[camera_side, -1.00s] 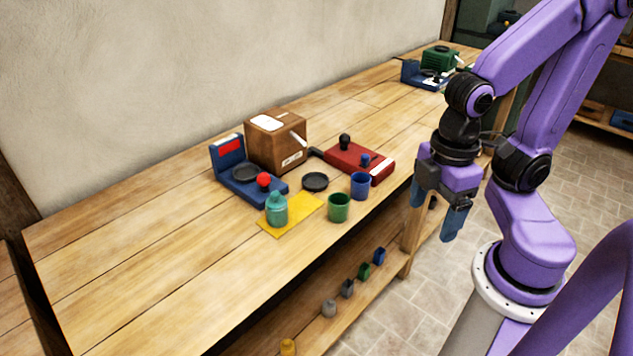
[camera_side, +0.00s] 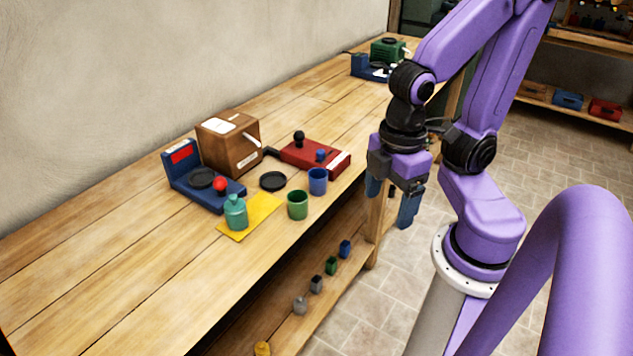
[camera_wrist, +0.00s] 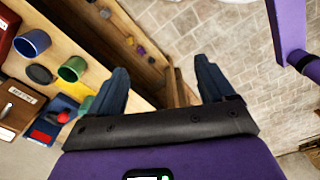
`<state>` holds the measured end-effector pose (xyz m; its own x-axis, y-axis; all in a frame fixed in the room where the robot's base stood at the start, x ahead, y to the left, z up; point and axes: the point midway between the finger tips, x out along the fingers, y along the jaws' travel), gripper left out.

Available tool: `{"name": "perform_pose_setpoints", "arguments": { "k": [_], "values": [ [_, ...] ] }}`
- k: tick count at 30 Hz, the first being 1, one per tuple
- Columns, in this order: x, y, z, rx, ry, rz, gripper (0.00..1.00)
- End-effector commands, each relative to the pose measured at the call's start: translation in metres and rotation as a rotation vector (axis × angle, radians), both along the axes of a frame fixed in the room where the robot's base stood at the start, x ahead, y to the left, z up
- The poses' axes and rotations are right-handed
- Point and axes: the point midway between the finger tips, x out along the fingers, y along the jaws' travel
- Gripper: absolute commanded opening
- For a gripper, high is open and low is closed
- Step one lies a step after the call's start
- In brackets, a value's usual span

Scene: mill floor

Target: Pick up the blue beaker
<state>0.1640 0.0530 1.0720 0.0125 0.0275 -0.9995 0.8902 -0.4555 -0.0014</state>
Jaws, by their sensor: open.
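The blue beaker (camera_side: 318,182) stands upright near the front edge of the wooden table, just right of and behind the green beaker (camera_side: 297,205). My gripper (camera_side: 391,203) is open and empty, off the table's front edge to the right of the blue beaker, with its fingers pointing down. In the wrist view the blue beaker (camera_wrist: 32,43) is at the upper left, outside the fingers. My gripper's two dark blue fingers (camera_wrist: 162,82) are spread apart there, with the shelf edge and tiled floor between them.
A teal bottle (camera_side: 236,214) stands on a yellow sheet (camera_side: 262,208). A black disc (camera_side: 273,181), a blue scale-like device (camera_side: 183,181), a wooden box (camera_side: 229,155) and a red device (camera_side: 315,157) lie behind. Small blocks sit on the lower shelf (camera_side: 330,283). The table's left front is clear.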

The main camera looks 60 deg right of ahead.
Motion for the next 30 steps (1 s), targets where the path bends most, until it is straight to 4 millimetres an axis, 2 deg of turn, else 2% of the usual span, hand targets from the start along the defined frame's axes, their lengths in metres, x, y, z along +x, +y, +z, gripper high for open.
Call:
{"name": "perform_pose_setpoints", "arguments": {
  "k": [13,17,20,25,30],
  "values": [
    [0.000,0.000,0.000,0.000,0.000,0.000,0.82],
    [0.007,0.001,0.000,-0.002,-0.004,0.016,0.82],
    [0.024,0.002,0.001,-0.007,-0.012,0.059,0.82],
    [0.070,-0.003,0.001,-0.027,-0.031,0.184,0.82],
    [0.116,-0.016,0.000,-0.052,-0.044,0.322,0.82]
  ]
}}
